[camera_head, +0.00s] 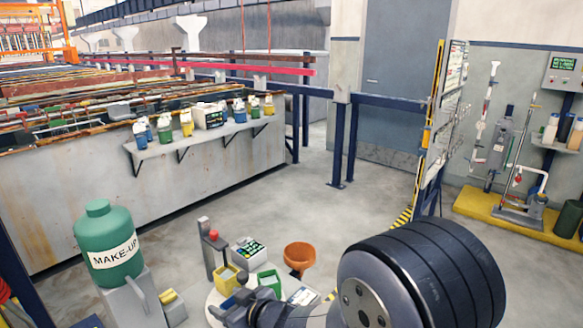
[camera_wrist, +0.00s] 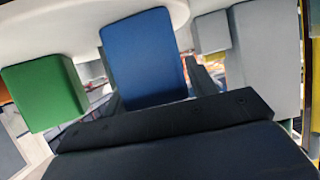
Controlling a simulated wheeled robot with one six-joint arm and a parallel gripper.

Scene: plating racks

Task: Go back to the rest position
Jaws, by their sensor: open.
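My gripper (camera_head: 243,300) is low in the head view, over the white round table (camera_head: 212,300), near a yellow bin (camera_head: 222,279) and a green bin (camera_head: 268,280). It is open. My arm hides part of the table. In the wrist view, a dark bar of my gripper crosses the lower part. A blue box (camera_wrist: 145,55) is close beyond it and covers part of the gap between the fingers. I see nothing held. A green box (camera_wrist: 45,92) is to the left of the blue one, apart from it.
A box with lit buttons (camera_head: 249,250) and an orange funnel (camera_head: 299,256) are behind the bins. A green make-up tank (camera_head: 108,245) stands left. A wall shelf (camera_head: 205,135) holds several bottles. Open floor (camera_head: 330,205) lies beyond the table. A yellow-edged board (camera_head: 440,120) stands right.

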